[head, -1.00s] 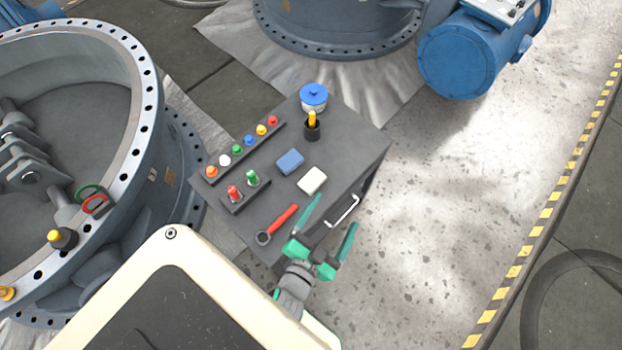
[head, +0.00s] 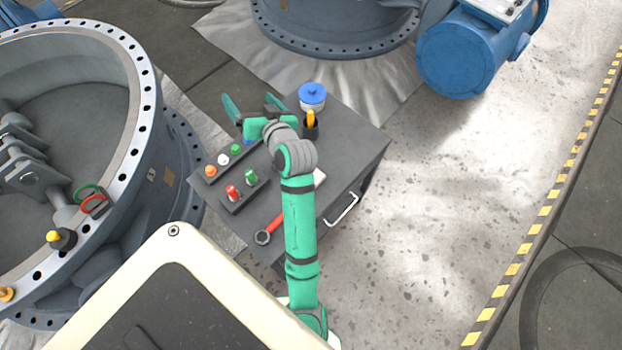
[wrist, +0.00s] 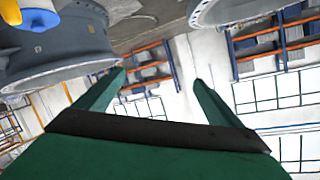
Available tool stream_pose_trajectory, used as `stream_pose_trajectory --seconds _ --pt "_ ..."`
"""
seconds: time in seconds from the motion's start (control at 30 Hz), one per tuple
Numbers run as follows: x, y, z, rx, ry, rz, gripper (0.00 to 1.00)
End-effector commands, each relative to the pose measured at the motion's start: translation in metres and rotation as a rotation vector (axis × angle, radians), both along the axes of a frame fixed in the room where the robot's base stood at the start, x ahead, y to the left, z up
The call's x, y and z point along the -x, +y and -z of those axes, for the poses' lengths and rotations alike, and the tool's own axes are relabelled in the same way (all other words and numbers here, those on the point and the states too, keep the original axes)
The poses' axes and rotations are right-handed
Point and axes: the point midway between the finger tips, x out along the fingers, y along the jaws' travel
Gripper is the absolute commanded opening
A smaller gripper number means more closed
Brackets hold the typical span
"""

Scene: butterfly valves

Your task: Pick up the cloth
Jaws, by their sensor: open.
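A small flat white piece (head: 319,177) on the dark cabinet top may be the cloth; my arm covers most of it. A similar blue piece, seen earlier beside it, is now hidden behind my arm, and I cannot tell which of the two is the cloth. My gripper (head: 252,104) is open and empty over the far left side of the cabinet, away from the white piece. In the wrist view its two green fingers (wrist: 159,77) are spread with nothing between them, and neither piece shows.
The cabinet top (head: 355,137) holds a blue-lidded pot (head: 312,96), a dark cup with a yellow-handled item (head: 310,126), red and green plugs (head: 233,192) and a red wrench (head: 272,226). A large valve ring (head: 140,110) stands left; clear floor lies right.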

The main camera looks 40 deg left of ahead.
Motion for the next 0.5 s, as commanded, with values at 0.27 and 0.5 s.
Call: stream_pose_trajectory --seconds 0.27,0.5 --pt "0.022 0.013 0.031 0.304 -0.063 -0.282 0.88" --pt "0.024 -0.027 0.08 0.647 -0.091 -0.466 0.88"
